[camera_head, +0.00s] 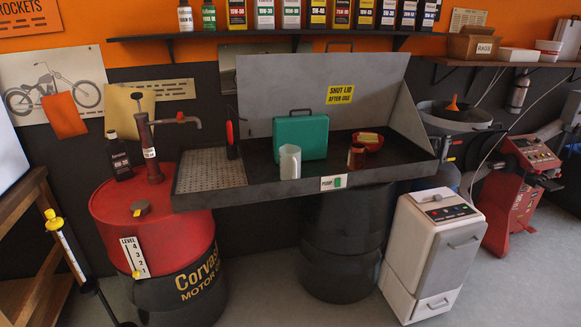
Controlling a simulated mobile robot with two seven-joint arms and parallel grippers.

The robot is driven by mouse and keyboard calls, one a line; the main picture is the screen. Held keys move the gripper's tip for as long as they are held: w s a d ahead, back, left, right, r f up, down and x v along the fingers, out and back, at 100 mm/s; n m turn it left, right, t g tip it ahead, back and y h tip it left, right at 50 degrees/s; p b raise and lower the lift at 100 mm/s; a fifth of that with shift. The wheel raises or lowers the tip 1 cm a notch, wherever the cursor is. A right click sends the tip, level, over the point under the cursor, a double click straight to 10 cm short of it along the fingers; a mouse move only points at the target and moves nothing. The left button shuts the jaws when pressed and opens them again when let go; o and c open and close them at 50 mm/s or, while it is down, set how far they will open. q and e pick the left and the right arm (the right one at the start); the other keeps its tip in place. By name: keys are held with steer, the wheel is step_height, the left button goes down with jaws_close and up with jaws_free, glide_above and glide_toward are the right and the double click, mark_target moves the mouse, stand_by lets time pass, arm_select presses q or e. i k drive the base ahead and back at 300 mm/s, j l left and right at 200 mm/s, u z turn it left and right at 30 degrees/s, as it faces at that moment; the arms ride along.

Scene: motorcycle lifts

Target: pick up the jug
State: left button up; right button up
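A small pale, whitish jug (290,162) stands upright in the dark metal basin (225,194) of the parts washer. It is in front of a green case (301,135), overlapping its lower left part in the picture. The jug's handle cannot be made out. Neither of my grippers shows in the head view.
A copper-coloured can (356,156) and a red bowl (373,144) are right of the jug. The basin's raised lid (300,75) stands behind. A red drum (112,205) with a hand pump (150,150) is at left, a white cabinet (408,240) at right.

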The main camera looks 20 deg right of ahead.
mark_target(289, 155)
steer(key=i+l, duration=0.2)
steer(key=i, duration=0.4)
steer(key=i+l, duration=0.15)
steer(key=i, duration=0.5)
steer(key=i+l, duration=0.2)
steer(key=i, duration=0.4)
